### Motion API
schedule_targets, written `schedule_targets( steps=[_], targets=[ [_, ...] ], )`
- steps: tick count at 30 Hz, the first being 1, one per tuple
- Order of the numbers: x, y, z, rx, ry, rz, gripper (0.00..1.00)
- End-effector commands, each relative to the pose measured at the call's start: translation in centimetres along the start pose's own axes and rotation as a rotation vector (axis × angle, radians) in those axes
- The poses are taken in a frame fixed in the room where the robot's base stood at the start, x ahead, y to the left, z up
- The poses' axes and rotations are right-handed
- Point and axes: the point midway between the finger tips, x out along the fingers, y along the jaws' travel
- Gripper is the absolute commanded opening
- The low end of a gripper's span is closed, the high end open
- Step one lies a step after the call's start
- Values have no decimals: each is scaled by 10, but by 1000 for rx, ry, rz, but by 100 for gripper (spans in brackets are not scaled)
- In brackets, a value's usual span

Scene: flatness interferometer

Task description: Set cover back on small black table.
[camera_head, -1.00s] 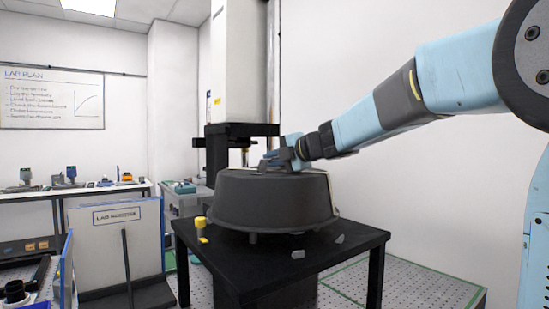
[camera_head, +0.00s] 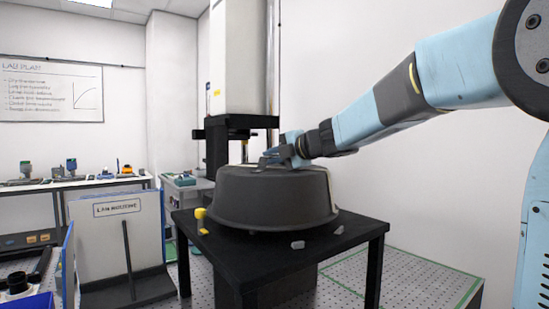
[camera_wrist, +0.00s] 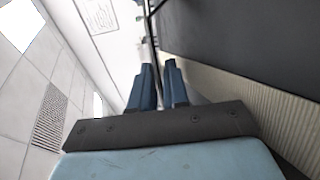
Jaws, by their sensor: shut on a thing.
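The cover (camera_head: 265,200) is a wide, dark grey round shell with a flared rim. It appears to rest level on the small black table (camera_head: 355,243), with no clear gap under its rim. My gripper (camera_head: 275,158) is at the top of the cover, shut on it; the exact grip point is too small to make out. In the wrist view the two blue fingers (camera_wrist: 160,85) are close together, and a dark grey surface (camera_wrist: 250,40), probably the cover, fills the upper right.
A yellow-topped piece (camera_head: 200,216) stands at the table's left edge. Small grey pieces (camera_head: 298,244) lie by the cover's front right. A black-and-white instrument column (camera_head: 237,60) rises close behind. A labelled panel (camera_head: 117,240) stands to the left.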

Motion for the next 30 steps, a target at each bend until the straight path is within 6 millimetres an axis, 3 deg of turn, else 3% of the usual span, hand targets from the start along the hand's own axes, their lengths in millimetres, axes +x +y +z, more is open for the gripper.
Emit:
schedule_targets(
  steps=[30],
  targets=[
    [5,-17,-2,-1,0,1,0]
  ],
)
